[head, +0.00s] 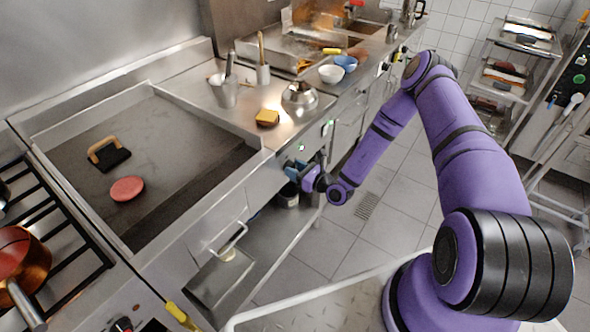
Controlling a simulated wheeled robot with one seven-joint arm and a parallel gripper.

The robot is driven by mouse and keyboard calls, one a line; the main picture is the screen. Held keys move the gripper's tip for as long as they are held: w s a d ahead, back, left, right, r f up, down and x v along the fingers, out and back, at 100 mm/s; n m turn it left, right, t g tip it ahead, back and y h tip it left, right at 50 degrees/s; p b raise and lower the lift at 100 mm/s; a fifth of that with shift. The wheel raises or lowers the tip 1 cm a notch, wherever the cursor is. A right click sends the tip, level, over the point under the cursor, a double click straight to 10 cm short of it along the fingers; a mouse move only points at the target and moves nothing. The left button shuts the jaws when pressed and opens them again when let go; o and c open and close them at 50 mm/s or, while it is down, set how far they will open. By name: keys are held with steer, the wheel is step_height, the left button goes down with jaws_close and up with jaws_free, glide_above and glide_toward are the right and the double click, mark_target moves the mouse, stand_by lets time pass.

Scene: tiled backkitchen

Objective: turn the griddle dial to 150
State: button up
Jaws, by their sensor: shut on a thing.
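The griddle (190,112) is a wide dark plate in a steel frame, at the left of the head view. Its steel front panel (262,186) faces the aisle. My gripper (292,170) is at the right end of this panel, with its blue fingers against the front. It is shut on the griddle dial, which the fingers hide. The dial's pointer and numbers cannot be read from here.
A red patty (127,189) and a wooden-handled press (108,154) lie on the griddle. A yellow sponge (267,118) and a metal kettle (299,98) stand on the counter above my gripper.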

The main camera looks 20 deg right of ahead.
steer(key=m, duration=0.8)
steer(key=shift+m, duration=0.3)
stand_by(0.3)
steer(key=o, duration=0.9)
steer(key=v, duration=1.1)
